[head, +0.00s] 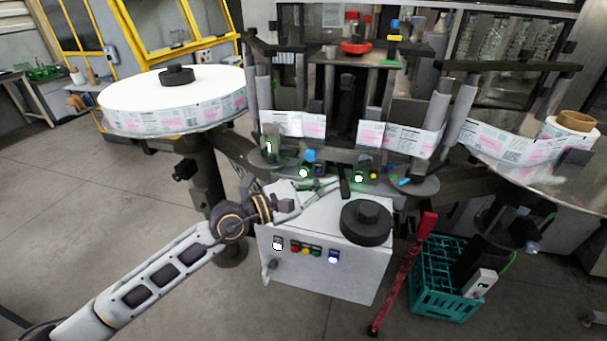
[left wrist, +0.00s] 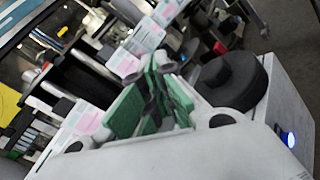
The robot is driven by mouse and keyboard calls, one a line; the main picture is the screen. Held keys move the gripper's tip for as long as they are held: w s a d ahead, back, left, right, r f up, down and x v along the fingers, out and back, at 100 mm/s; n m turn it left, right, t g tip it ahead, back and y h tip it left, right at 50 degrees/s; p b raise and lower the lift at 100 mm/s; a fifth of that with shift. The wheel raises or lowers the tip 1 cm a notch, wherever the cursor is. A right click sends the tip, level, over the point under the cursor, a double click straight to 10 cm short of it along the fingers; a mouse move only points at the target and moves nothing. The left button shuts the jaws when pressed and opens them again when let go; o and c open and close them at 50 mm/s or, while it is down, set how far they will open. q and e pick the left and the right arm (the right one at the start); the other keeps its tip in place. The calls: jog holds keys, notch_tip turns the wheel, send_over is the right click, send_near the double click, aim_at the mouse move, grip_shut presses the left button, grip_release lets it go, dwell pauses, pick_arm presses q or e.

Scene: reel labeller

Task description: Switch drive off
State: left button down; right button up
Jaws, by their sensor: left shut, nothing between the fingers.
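The white control box (head: 325,235) stands below the labeller's rollers. Its front carries a small white switch (head: 277,243), a row of red, yellow and green buttons (head: 305,250) and a lit blue button (head: 333,257). A grey rotary handle (head: 269,268) sits on its left edge. I cannot read which control is the drive's. My left gripper (head: 322,186) is shut and empty above the box top, apart from the front controls. In the left wrist view its green-padded fingers (left wrist: 150,100) are close together, and the blue light (left wrist: 288,138) glows at the right. My right gripper does not show.
A black round weight-like piece (head: 366,222) sits on the box's right top. A large label reel (head: 175,95) is at the left. A red bar (head: 403,270) and a teal crate (head: 445,285) stand right of the box. The floor in front is open.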

aim_at(304, 172)
pick_arm(q)
jog(key=w+a+f+m+y, duration=0.2)
jog(key=f, duration=0.1)
jog(key=w+a+f+m+y, duration=0.2)
jog(key=a+f+y, duration=0.1)
jog(key=f, duration=0.1)
jog(key=w+a+f+m+y, duration=0.2)
jog(key=f+m, duration=0.1)
jog(key=shift+w+a+f+y, duration=0.15)
jog(key=shift+w+a+y, duration=0.25)
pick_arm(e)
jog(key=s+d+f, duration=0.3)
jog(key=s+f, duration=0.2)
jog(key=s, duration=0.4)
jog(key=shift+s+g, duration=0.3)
pick_arm(q)
jog(key=shift+w, duration=0.1)
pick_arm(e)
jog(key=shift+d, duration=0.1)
